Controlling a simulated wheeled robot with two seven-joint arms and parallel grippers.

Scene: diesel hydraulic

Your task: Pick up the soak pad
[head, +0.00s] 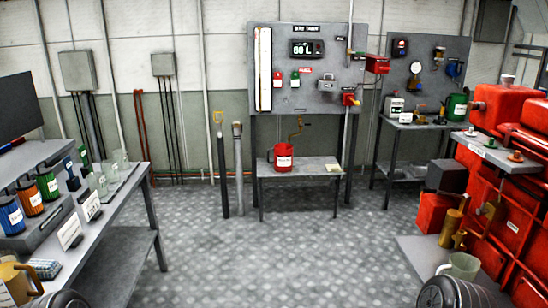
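A small, flat, pale yellowish piece (333,167) lies on the right side of the low grey bench (306,172) at the back centre. It looks like the soak pad, but it is too small to be sure. A red bucket (284,158) with a white label stands to its left on the same bench, apart from it. Rounded dark parts of my arms show at the bottom left and bottom right edges. Neither of my grippers is in view.
A panel (310,90) with a digital display stands above the low bench. A bench (110,236) with filters and cups stands left. Red machinery (505,180) stands right, with a pale mug (462,266) near it. The grey floor (270,250) between is clear.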

